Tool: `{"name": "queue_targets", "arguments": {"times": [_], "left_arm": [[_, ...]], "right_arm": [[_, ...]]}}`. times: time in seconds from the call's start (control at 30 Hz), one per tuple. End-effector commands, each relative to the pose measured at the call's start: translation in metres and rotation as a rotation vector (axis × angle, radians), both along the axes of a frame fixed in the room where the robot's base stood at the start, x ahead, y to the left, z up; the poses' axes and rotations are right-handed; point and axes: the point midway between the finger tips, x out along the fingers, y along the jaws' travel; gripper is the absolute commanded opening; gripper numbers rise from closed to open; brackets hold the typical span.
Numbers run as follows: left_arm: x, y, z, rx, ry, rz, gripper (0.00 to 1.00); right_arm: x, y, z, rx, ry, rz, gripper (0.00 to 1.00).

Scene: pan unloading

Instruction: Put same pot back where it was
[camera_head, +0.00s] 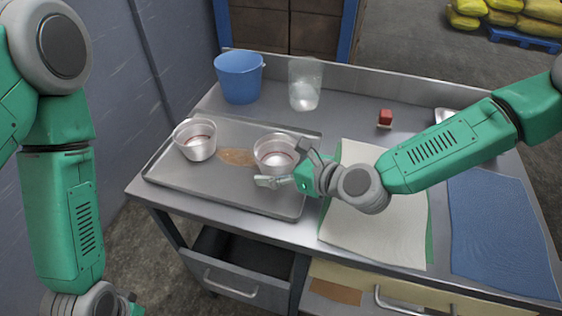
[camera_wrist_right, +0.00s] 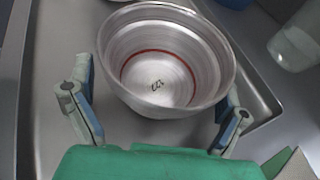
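Two similar metal pots with a reddish line inside stand on a grey tray (camera_head: 225,194). The left pot (camera_head: 196,142) is near the tray's left rim. The right pot (camera_head: 273,150) is near its right side, beside my right gripper (camera_head: 285,164). In the right wrist view, this pot (camera_wrist_right: 160,62) has a small dark mark on its inner floor. My right gripper (camera_wrist_right: 155,98) is open there, with one finger on each side of the pot's near part; contact cannot be told.
A brown patch (camera_head: 236,157) lies on the tray between the pots. Behind are a blue bucket (camera_head: 239,80) and a clear container (camera_head: 305,88). A red block (camera_head: 385,117) sits farther right. White cloth (camera_head: 372,226) and blue cloth (camera_head: 495,235) cover the table's right side.

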Motion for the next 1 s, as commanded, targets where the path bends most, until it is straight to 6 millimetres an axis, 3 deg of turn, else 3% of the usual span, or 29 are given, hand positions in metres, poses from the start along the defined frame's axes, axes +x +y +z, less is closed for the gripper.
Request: {"name": "queue_targets", "arguments": {"times": [0.23, 0.73, 1.0], "left_arm": [[0.000, 0.000, 0.004, 0.000, 0.000, 0.000, 0.40], [0.000, 0.000, -0.003, 0.000, 0.000, 0.000, 0.40], [0.000, 0.000, -0.003, 0.000, 0.000, 0.000, 0.40]], "right_arm": [[0.000, 0.000, 0.004, -0.001, -0.001, 0.000, 0.96], [-0.060, -0.065, 0.039, 0.003, 0.000, -0.004, 0.96], [-0.075, -0.080, 0.048, 0.000, 0.000, 0.000, 0.96]]}}
